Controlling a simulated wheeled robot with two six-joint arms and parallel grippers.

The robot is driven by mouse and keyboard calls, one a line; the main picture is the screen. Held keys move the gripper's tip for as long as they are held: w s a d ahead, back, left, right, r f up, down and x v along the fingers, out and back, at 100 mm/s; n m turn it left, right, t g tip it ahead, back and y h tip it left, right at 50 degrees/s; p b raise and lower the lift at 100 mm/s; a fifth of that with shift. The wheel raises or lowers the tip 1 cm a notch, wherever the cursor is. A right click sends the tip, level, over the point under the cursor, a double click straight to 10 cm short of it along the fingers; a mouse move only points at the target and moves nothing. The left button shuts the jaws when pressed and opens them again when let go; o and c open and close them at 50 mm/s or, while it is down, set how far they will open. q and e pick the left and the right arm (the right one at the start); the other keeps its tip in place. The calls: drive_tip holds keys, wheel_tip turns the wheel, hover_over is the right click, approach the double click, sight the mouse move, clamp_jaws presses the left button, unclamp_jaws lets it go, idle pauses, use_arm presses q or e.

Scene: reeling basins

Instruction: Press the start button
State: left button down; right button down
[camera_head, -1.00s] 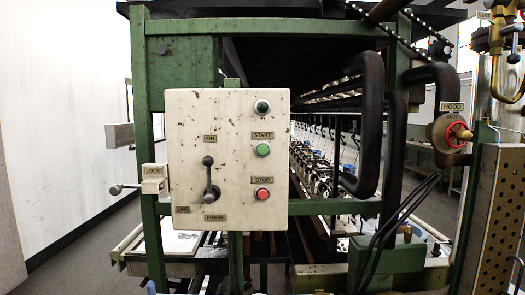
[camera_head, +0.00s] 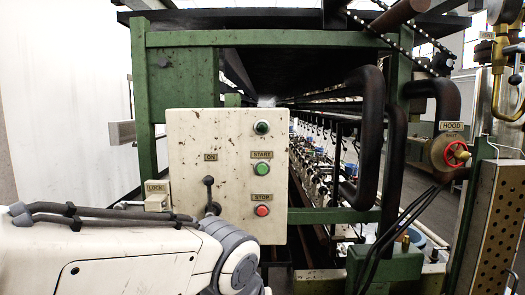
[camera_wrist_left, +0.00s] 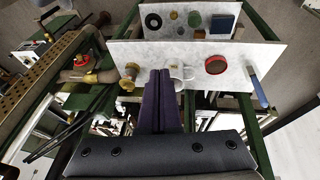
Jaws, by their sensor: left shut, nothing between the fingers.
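The start button (camera_head: 262,169) is a bright green round button under the START label, on the right half of the pale control box (camera_head: 232,152) in the head view. The red stop button (camera_head: 262,210) sits below it and a dark green round lamp (camera_head: 261,127) above it. My left arm comes in from the lower left; its gripper is hidden there behind its own links. In the left wrist view my left gripper (camera_wrist_left: 158,98) is shut and empty, its dark fingers together over a pale board. I cannot make out the start button there. My right gripper is not in view.
A LOCK block (camera_head: 157,199) is at the box's left edge.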

sight(260, 169)
use_arm(q)
drive_tip(key=w+r+n+t+p, duration=0.2)
drive_tip(key=w+r, duration=0.4)
drive_tip(key=r, duration=0.5)
drive_tip(key=w+r+n+t+p, duration=0.2)
drive_tip(key=w+r+n+p, duration=0.2)
drive_tip(key=w+r+n, duration=0.3)
wheel_tip(260, 169, up, 4)
drive_tip(key=shift+d+r+n+t, duration=0.2)
drive_tip(key=shift+n+t, duration=0.1)
drive_tip(key=shift+t, duration=0.1)
drive_tip(key=w+p, duration=0.4)
drive_tip(key=w, duration=0.3)
drive_tip(key=shift+w+p, duration=0.15)
drive_tip(key=shift+p, duration=0.15)
drive_tip(key=shift+w, duration=0.7)
drive_tip(key=shift+w, duration=0.1)
drive_tip(key=shift+w, duration=0.35)
